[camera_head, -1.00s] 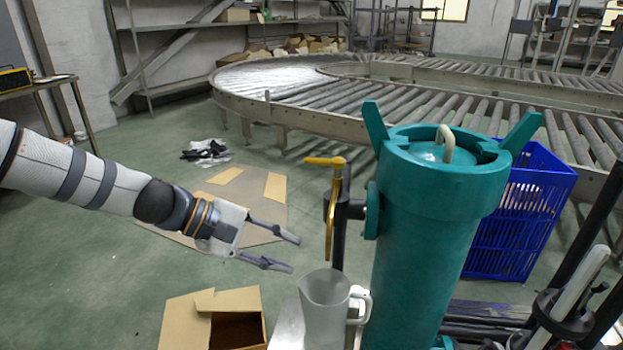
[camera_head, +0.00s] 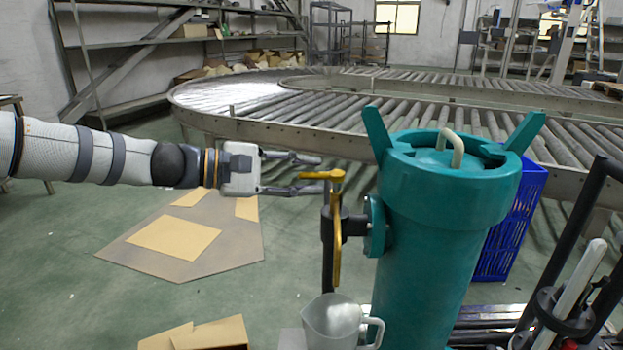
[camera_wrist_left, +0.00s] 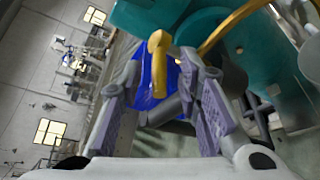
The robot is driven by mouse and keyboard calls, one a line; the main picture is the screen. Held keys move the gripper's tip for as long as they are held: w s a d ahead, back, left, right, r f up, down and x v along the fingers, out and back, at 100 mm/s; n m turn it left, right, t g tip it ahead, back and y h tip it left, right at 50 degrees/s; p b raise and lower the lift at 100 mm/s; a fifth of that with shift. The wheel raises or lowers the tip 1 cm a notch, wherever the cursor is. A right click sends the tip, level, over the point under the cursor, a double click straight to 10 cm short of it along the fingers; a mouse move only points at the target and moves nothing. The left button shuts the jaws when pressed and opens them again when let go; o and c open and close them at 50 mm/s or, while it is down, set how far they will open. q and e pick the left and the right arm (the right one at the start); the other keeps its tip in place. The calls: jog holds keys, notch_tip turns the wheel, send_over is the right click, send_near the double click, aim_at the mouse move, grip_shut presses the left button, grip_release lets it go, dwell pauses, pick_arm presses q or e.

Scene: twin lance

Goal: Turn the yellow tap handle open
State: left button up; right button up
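The yellow tap handle (camera_head: 322,175) sits on top of a dark tap, pointing left in the head view. A curved yellow spout (camera_head: 336,245) hangs below it. The tap joins the side of a teal cylinder (camera_head: 440,240). My left gripper (camera_head: 318,174) is open at the handle's free end, its fingertips apart above and below it in the head view. In the left wrist view the handle (camera_wrist_left: 158,45) shows between and beyond the two open fingers (camera_wrist_left: 160,75). I cannot tell whether either finger touches it. My right gripper is not in view.
A clear jug (camera_head: 333,322) stands below the spout. A cardboard box (camera_head: 215,333) is at the lower left and flat cardboard (camera_head: 175,237) lies on the floor. A blue crate (camera_head: 510,225) and a roller conveyor (camera_head: 300,135) are behind the cylinder.

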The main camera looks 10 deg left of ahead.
pick_arm(q)
jog(key=shift+w+d+f, duration=0.1)
jog(key=shift+w+d, duration=0.25)
jog(key=shift+d, duration=0.25)
grip_shut()
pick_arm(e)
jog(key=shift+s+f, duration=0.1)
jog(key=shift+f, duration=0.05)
